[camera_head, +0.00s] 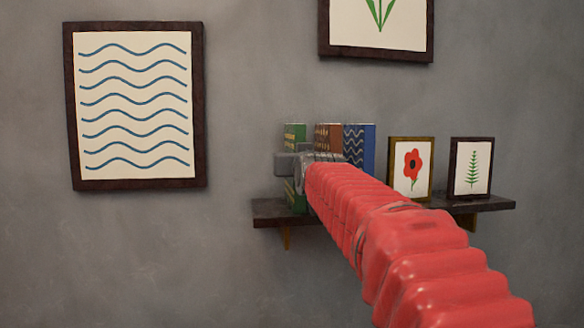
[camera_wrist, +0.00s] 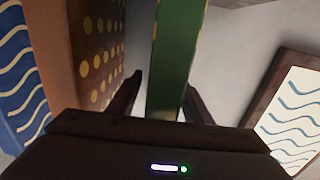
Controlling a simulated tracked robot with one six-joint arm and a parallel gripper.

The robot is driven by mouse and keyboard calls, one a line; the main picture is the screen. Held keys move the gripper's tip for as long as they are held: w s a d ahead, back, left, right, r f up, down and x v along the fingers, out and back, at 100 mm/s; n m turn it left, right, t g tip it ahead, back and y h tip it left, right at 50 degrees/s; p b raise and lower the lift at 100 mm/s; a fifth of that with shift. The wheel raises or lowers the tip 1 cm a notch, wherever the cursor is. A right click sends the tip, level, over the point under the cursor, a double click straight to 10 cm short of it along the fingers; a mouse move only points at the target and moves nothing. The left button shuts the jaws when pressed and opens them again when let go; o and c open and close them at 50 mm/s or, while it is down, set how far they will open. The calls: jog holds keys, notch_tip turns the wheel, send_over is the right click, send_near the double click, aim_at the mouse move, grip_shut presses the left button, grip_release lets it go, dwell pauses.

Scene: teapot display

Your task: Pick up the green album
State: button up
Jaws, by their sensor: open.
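The green album (camera_head: 294,132) stands upright at the left end of the row on the wall shelf in the head view, partly hidden by my arm's end. In the wrist view the green album (camera_wrist: 172,62) runs down between the two fingers of my gripper (camera_wrist: 162,92). The fingers are open, one on each side of it, with a gap visible on both sides. In the head view my gripper (camera_head: 290,165) is in front of the green album, and its fingers are hard to make out there.
A brown album (camera_head: 328,138) and a blue album (camera_head: 360,145) stand right of the green one. Framed poppy (camera_head: 411,168) and fern (camera_head: 472,168) pictures stand on the shelf (camera_head: 272,211). A wave picture (camera_head: 135,105) hangs on the left, with bare wall between.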

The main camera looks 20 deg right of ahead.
jog(key=shift+c, duration=0.4)
grip_shut()
dwell(0.4)
jog(key=shift+r, duration=0.15)
